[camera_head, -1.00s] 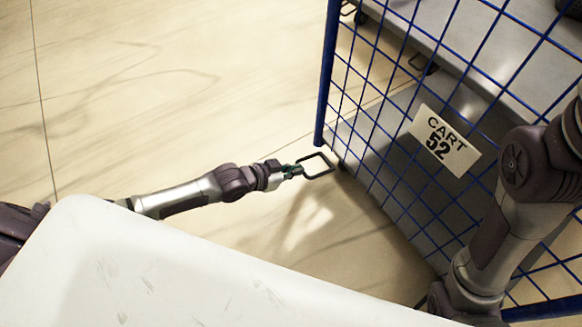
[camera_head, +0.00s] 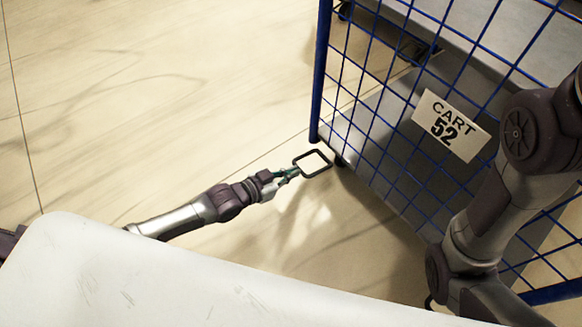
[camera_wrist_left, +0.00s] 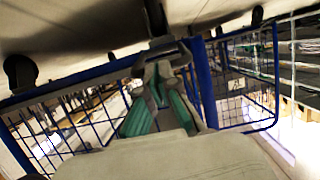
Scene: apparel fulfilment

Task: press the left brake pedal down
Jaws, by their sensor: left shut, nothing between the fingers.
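The cart (camera_head: 366,132) has a blue wire-mesh end with a "CART 52" sign (camera_head: 450,125). The left brake pedal (camera_head: 319,172), a dark square open loop, juts out at floor level by the cart's near left corner. My left gripper (camera_head: 288,173), with green-grey fingers, is shut and empty, its tip at the pedal's left edge. In the left wrist view the shut fingers (camera_wrist_left: 155,108) point at the dark pedal frame (camera_wrist_left: 163,52); I cannot tell whether they touch it. My right arm shows at the right, but its gripper is out of view.
A blue corner post (camera_head: 320,75) rises just beyond the pedal. Grey shelves (camera_head: 465,40) lie behind the mesh. The pale floor (camera_head: 150,110) left of the cart is clear. The left wrist view shows dark wheels (camera_wrist_left: 20,70) and blue mesh (camera_wrist_left: 85,122).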

